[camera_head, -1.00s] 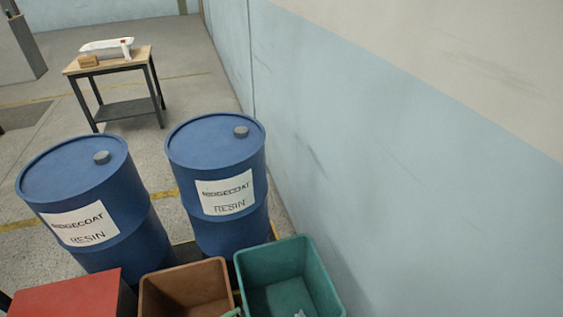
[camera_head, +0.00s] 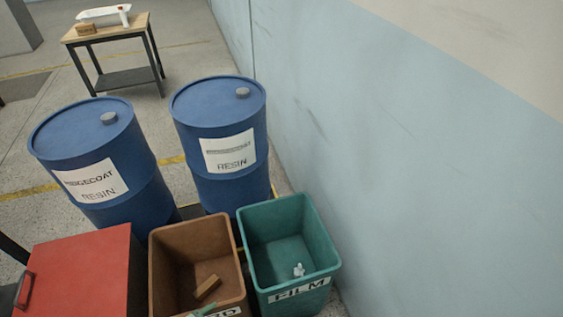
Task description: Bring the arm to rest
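Neither of my grippers can be made out in the head view. A small pale green piece (camera_head: 202,312) shows at the bottom edge, in front of the brown bin's label. I cannot tell what it belongs to. The brown bin (camera_head: 158,272) stands at the bottom centre with a small brown block (camera_head: 207,287) inside. The green bin (camera_head: 323,240), labelled FILM, stands to its right with a small white piece (camera_head: 298,270) inside.
Two blue resin drums (camera_head: 85,150) (camera_head: 218,115) stand behind the bins. A red box (camera_head: 80,270) is at the lower left, with a dark bar (camera_head: 12,247) beside it. A wall (camera_head: 430,190) closes the right side. A small table (camera_head: 105,35) stands far back.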

